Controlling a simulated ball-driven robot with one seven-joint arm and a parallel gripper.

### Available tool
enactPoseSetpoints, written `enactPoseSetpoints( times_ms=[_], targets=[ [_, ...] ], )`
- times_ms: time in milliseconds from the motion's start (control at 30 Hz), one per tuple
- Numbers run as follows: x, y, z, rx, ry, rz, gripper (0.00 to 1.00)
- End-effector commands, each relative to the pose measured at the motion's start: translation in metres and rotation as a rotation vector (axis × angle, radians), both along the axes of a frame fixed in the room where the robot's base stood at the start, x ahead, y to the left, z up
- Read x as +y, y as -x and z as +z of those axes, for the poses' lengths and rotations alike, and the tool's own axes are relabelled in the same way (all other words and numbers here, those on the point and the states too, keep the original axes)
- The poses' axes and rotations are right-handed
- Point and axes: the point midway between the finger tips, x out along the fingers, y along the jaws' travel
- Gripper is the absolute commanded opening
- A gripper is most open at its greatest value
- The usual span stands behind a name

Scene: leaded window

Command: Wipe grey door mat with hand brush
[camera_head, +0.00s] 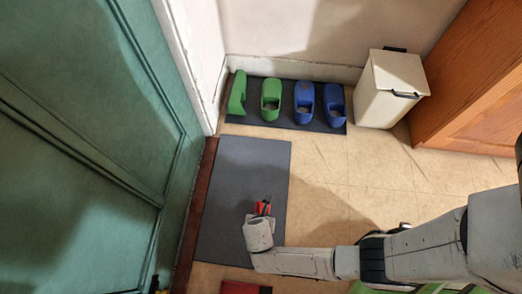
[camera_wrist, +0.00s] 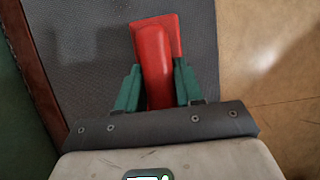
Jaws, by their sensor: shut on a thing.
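The grey door mat (camera_head: 240,170) lies flat on the floor beside the green door; it also fills much of the wrist view (camera_wrist: 85,50). The hand brush is red; its handle and wider end show in the wrist view (camera_wrist: 156,55), and a small part of it shows in the head view (camera_head: 260,208). My gripper (camera_wrist: 157,88) has its green fingers on either side of the red handle and is shut on it. In the head view my gripper (camera_head: 263,207) is over the right part of the mat. The brush's underside is hidden, so I cannot tell whether it touches the mat.
A dark mat (camera_head: 318,125) with green slippers (camera_head: 271,100) and blue slippers (camera_head: 304,102) lies along the back wall. A white bin (camera_head: 388,95) and a wooden cabinet (camera_head: 475,85) stand at the right. A red object (camera_head: 240,287) lies at the bottom edge. Tiled floor right of the mat is clear.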

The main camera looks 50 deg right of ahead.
Motion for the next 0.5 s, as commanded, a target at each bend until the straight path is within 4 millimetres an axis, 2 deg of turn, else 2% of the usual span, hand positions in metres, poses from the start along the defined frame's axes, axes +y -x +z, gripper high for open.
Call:
enactPoseSetpoints(
  times_ms=[33,500],
  targets=[
    [0.001,0.0,0.01,0.0,0.0,0.0,0.08],
    [0.006,0.001,0.048,-0.001,-0.001,-0.006,0.08]
  ],
)
